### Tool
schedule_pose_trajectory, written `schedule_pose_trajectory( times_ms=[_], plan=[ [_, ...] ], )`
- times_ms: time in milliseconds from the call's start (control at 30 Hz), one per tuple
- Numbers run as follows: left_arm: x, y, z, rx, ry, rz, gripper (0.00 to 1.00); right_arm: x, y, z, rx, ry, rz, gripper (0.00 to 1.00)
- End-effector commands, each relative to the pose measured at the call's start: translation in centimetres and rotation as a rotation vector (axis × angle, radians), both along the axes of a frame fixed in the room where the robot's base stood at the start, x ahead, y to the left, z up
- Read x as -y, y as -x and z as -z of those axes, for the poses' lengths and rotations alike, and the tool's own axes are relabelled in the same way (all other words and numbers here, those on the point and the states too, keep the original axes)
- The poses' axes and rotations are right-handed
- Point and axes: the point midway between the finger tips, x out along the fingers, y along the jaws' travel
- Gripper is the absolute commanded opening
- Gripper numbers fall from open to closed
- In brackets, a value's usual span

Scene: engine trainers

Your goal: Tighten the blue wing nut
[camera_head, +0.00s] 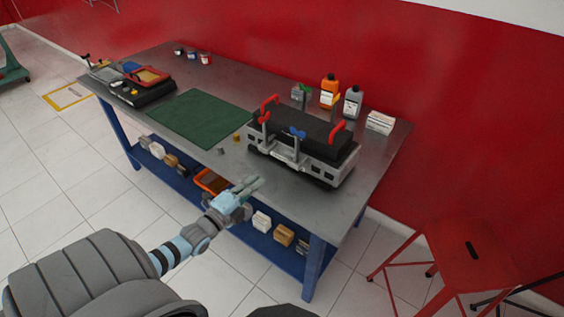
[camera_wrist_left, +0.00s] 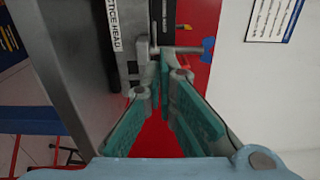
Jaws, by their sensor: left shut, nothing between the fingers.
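The blue wing nut (camera_head: 297,133) sits at the top of a grey clamp post on the near side of the engine trainer (camera_head: 318,168), a dark block with a light grey lower part. In the left wrist view the blue wing nut (camera_wrist_left: 208,48) is at the end of a grey rod, to the right of my fingertips. My left gripper (camera_head: 256,184) is shut and empty, in front of the table's near edge and to the left of the trainer in the head view. Its closed fingers (camera_wrist_left: 163,62) appear apart from the nut. My right gripper is not in view.
The trainer has red handles (camera_head: 337,130). Orange (camera_head: 329,92) and grey bottles (camera_head: 352,103) stand behind it. A green mat (camera_head: 200,118) and a dark tool case (camera_head: 138,92) lie to the left. A red stool (camera_head: 475,262) stands at the right. The lower shelf holds boxes.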

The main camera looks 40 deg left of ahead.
Motion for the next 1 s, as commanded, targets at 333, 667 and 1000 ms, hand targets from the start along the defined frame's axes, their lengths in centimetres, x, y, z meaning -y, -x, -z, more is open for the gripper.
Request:
schedule_pose_trajectory(
  times_ms=[333,667,1000],
  plan=[
    [-0.2,-7.0,0.9,0.0,0.001,-0.003,0.0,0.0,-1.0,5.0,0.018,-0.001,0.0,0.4],
    [-0.4,-11.6,0.0,-0.005,0.006,-0.01,0.0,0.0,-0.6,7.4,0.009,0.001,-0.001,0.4],
    [-0.3,-12.9,0.2,-0.007,0.004,-0.003,0.0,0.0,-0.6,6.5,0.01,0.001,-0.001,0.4]
  ],
)
